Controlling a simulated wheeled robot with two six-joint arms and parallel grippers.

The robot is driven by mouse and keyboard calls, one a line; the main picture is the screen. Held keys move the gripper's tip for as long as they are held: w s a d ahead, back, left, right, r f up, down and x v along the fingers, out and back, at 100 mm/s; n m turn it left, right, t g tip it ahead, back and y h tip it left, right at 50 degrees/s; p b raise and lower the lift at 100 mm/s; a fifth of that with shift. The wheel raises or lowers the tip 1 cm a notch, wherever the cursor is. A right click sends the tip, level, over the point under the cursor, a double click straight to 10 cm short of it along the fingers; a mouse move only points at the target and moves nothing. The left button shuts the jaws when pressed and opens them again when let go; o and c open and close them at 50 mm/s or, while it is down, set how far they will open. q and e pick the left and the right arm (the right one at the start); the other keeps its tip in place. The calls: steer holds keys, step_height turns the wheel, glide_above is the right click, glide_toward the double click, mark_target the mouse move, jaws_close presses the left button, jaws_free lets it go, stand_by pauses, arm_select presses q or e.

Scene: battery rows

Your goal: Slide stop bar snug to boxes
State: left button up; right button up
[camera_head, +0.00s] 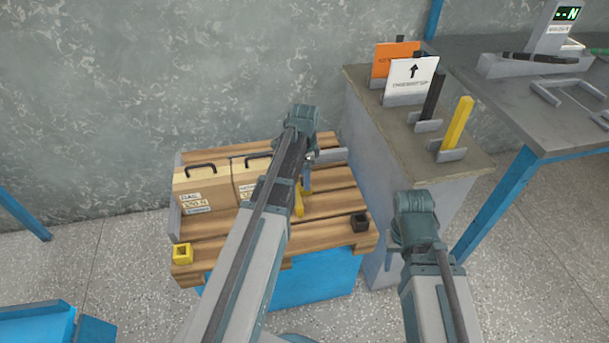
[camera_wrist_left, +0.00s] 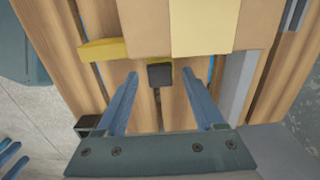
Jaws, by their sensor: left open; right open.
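Two tan boxes with black handles (camera_head: 205,190) stand side by side on the wooden pallet (camera_head: 230,249). A yellow bar (camera_head: 299,205) lies across the slats to their right; it also shows in the left wrist view (camera_wrist_left: 103,50), partly hidden by a tan box top (camera_wrist_left: 200,25). It looks like the stop bar. A dark block (camera_wrist_left: 160,74), perhaps its grip, sits between the open fingers of my left gripper (camera_wrist_left: 160,78) with gaps on both sides. My arm hides much of this in the head view. My right gripper's open fingers (camera_wrist_left: 12,159) show at the left wrist view's edge, away from the pallet.
A grey rail (camera_head: 331,155) runs along the pallet's back. A yellow square socket (camera_head: 182,254) and a black one (camera_head: 360,222) sit at its front corners. A grey cabinet (camera_head: 375,150) with upright cards and bars stands close on the right.

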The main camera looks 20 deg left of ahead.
arm_select(q)
steer(key=shift+r, duration=0.1)
step_height(320, 180, up, 14)
steer(key=p, duration=1.3)
steer(key=shift+f+p, duration=0.2)
steer(key=shift+p, duration=0.2)
steer(key=s+d+n+y, duration=0.1)
steer(key=s+d+n, duration=0.6)
steer(key=s+d, duration=1.3)
step_height(320, 180, up, 16)
steer(key=p, duration=1.6)
steer(key=shift+w+d+r, duration=0.15)
steer(key=shift+w+d, duration=0.05)
steer(key=shift+w, duration=0.2)
